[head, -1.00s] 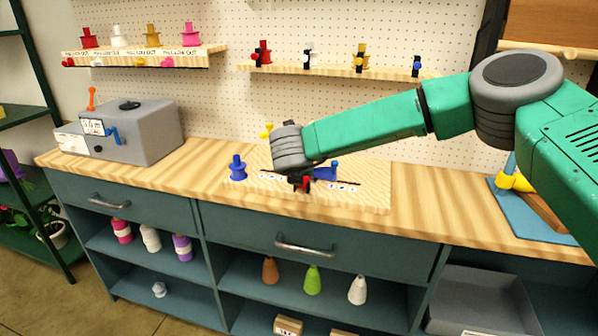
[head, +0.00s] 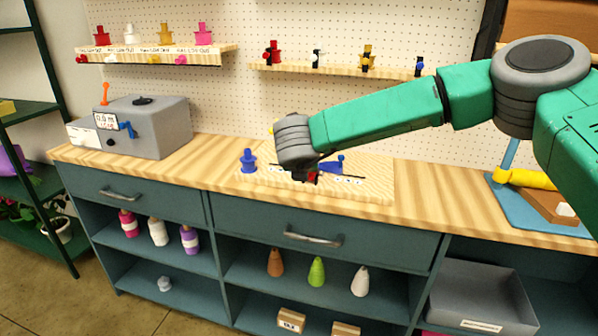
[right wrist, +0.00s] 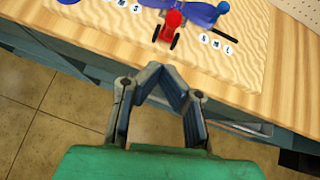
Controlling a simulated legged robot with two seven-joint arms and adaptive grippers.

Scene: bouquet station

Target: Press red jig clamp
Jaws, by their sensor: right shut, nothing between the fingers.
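The red jig clamp (right wrist: 172,25) sits on the pale wooden board (right wrist: 222,60), beside blue parts (right wrist: 200,14) and small round size labels. In the head view only a bit of red (head: 312,177) shows under my right gripper (head: 308,170), which hides most of the clamp. In the right wrist view my right gripper (right wrist: 160,74) is shut and empty, its tips meeting just below the clamp in the picture. I see a gap between tips and clamp there, but cannot tell the height. My left gripper is not in view.
A blue spool-like piece (head: 248,160) stands at the board's left end. A grey machine (head: 145,125) stands on the left of the counter. A blue stand with a yellow part (head: 528,179) is at the right. Clear counter (head: 440,205) lies between board and stand.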

